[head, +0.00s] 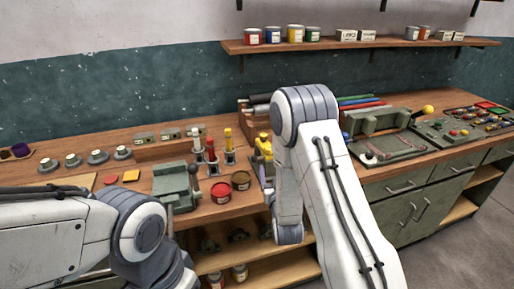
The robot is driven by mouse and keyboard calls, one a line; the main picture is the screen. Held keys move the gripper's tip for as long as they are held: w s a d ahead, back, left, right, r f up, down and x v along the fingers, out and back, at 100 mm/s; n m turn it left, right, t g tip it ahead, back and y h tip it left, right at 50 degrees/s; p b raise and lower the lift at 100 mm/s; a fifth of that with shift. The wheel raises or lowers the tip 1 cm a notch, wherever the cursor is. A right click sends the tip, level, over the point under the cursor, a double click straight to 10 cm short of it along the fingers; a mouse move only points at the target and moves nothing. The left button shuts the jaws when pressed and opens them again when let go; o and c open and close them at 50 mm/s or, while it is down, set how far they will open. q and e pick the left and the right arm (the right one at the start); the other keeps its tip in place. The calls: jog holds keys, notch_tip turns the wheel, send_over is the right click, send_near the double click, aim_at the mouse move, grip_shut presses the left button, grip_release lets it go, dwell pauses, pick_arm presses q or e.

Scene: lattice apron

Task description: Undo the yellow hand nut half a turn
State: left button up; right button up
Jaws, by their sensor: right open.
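Several upright posts with coloured tops stand on the wooden bench left of centre. A yellow-topped one (228,137) stands beside a red-topped one (211,150) and looks like the yellow hand nut, but it is too small to be sure. Another yellow piece (264,146) is partly hidden by my right arm. My right arm bends over and hangs down at the bench's front edge, right of the yellow-topped post and apart from it. My right gripper is open and empty as far as I see; its fingertips are hard to make out. My left gripper is out of view.
Round grey knobs (98,157) line the left. A grey-green press (380,122) and a control panel (455,132) stand right. A shelf (370,43) hangs above.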

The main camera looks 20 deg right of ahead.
aim_at(269, 150)
jog(key=w+p, duration=0.1)
jog(key=w, duration=0.2)
jog(key=w+d+p, duration=0.1)
jog(key=w, duration=0.3)
jog(key=w+d+p, duration=0.1)
jog(key=w, duration=0.2)
jog(key=shift+w+d+r+p, duration=0.15)
jog(key=shift+p, duration=0.15)
grip_shut()
jog(key=shift+d+t, duration=0.1)
jog(key=shift+t, duration=0.2)
